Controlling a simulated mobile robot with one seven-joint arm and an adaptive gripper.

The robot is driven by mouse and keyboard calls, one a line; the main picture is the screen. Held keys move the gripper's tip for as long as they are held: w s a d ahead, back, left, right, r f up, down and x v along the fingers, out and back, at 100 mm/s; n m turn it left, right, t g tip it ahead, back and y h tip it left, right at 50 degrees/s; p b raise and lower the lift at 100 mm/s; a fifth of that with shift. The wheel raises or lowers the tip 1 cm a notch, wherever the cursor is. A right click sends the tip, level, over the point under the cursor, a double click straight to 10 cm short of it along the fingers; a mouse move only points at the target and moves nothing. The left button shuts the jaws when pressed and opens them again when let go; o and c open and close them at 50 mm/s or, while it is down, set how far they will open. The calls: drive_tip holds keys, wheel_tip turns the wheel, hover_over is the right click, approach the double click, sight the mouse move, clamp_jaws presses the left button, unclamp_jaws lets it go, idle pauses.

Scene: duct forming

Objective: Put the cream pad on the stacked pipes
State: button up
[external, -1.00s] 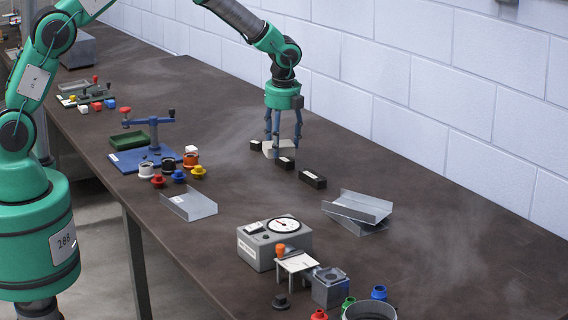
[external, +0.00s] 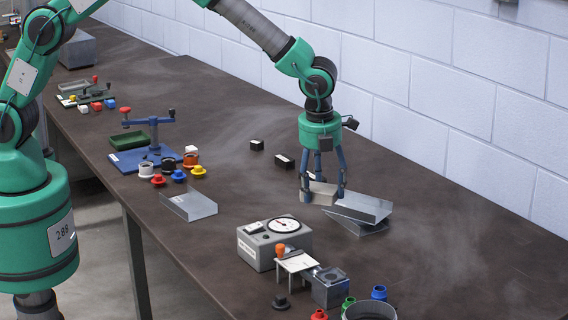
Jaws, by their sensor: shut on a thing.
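My gripper (external: 322,196) is shut on the cream pad (external: 321,190), a pale flat block held between its blue fingers above the table. The fingers cover part of the pad. The stacked pipes (external: 362,206) look like grey sheet-metal channels, one lying askew on another. They are just right of the held pad, and in the picture the pad slightly overlaps their left end. I cannot tell whether the pad touches them.
Two black blocks (external: 284,161) lie behind my gripper. A single grey channel (external: 188,205) lies to the left. A grey gauge box (external: 274,242) and a small white stand (external: 297,262) are in front. The table right of the stack is clear.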

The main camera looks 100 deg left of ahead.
drive_tip(key=d+r+m+t+p, duration=0.1)
drive_tip(key=d+m, duration=0.6)
drive_tip(key=d, duration=3.1)
drive_tip(key=shift+w+d+r+p, duration=0.2)
drive_tip(key=shift+r+p, duration=0.5)
drive_tip(key=shift+r, duration=0.1)
drive_tip(key=shift+w, duration=0.1)
drive_tip(key=w+d, duration=0.1)
drive_tip(key=w, duration=0.4)
drive_tip(key=w+d+f, duration=0.1)
drive_tip(key=w, duration=0.4)
drive_tip(key=w+d, duration=0.1)
drive_tip(key=w, duration=0.4)
drive_tip(key=shift+w+d+f, duration=0.25)
drive_tip(key=shift+d, duration=0.05)
drive_tip(key=shift+f, duration=1.75)
drive_tip(key=shift+f, duration=0.15)
